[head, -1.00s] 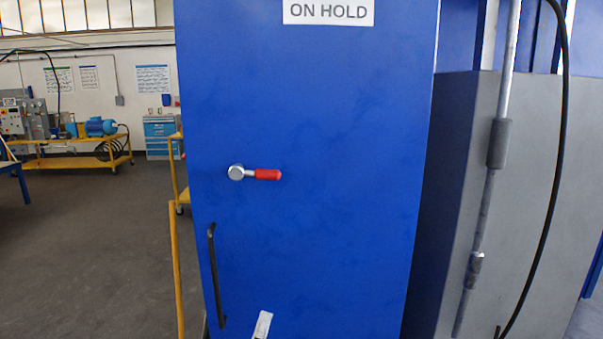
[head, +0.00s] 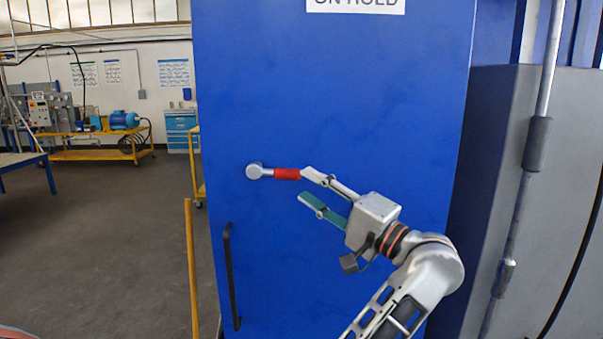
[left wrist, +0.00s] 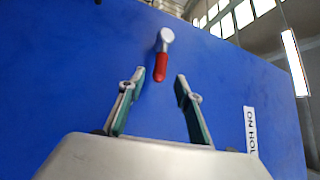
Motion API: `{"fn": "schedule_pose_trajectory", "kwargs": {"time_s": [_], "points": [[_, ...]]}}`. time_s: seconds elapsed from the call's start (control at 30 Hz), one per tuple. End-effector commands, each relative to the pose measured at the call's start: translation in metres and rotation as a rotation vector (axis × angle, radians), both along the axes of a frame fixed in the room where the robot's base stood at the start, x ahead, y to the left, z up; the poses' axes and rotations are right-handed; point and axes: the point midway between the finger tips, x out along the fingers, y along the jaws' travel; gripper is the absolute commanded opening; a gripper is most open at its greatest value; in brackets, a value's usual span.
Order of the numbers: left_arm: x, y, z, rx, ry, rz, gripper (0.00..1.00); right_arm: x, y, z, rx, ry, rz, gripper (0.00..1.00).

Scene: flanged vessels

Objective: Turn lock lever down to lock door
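The lock lever has a round silver hub and a red grip (head: 287,174) on the blue door (head: 330,90). It lies level, pointing right from the hub. My left gripper (head: 306,185) is open and empty, with its fingers pointing left. Its upper fingertip overlaps the grip's right end in the head view; I cannot tell whether they touch. In the left wrist view the red grip (left wrist: 160,68) shows beyond and between the two spread fingertips. The door looks closed. My right gripper is not in view.
A black pull handle (head: 231,277) is on the door below the lever. A yellow rail (head: 191,270) stands left of the door. A grey cabinet (head: 540,210) with a vertical pipe is to the right. Open floor (head: 100,240) lies at the left.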

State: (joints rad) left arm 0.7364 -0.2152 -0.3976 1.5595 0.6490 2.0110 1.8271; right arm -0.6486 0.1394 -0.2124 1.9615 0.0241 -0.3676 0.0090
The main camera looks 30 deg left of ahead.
Motion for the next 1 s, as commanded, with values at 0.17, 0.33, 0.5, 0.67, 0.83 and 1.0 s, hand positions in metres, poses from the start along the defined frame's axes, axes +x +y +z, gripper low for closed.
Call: {"fn": "schedule_pose_trajectory", "kwargs": {"time_s": [0.17, 0.33, 0.5, 0.67, 0.83, 1.0], "points": [[0.003, 0.023, 0.008, 0.002, -0.001, 0.005, 0.34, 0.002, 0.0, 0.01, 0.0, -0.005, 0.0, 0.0], [0.008, 0.048, 0.015, 0.004, 0.001, 0.005, 0.34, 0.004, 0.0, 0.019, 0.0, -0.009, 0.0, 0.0], [0.012, 0.065, 0.018, 0.004, 0.002, 0.004, 0.34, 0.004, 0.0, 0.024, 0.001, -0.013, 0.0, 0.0], [0.014, 0.071, 0.018, 0.004, 0.004, 0.004, 0.34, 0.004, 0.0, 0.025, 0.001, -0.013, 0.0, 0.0], [0.014, 0.071, 0.018, 0.004, 0.004, 0.004, 0.34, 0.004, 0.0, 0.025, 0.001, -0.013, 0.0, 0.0], [0.014, 0.071, 0.018, 0.004, 0.004, 0.004, 0.03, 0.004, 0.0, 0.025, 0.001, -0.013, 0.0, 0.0]]}}
